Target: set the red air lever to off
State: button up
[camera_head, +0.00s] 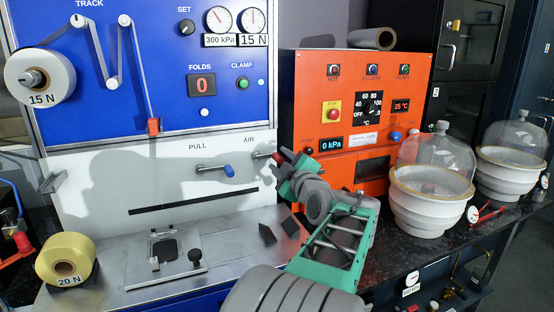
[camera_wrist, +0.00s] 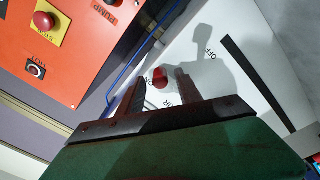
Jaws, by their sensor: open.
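The red air lever (camera_head: 274,155) is on the white panel under the AIR label, its knob partly hidden by my gripper in the head view. In the wrist view the red knob (camera_wrist: 160,77) shows nearly end-on, close to the ON marking. My gripper (camera_head: 284,163) is at the right edge of the panel, close to the lever. Its two dark fingers are open, one on each side of the knob in the wrist view. I cannot tell whether either finger touches it.
A blue-knobbed PULL lever (camera_head: 228,170) sits left of the air lever. An orange control box (camera_head: 300,90) with a red stop button (camera_head: 332,113) stands just to the right. A dark slot (camera_head: 190,200) runs below the levers. White-based glass jars (camera_head: 433,208) stand farther right.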

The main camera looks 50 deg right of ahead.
jog(key=shift+x, duration=0.85)
jog(key=shift+a, duration=0.1)
jog(key=shift+c, duration=0.3)
grip_shut()
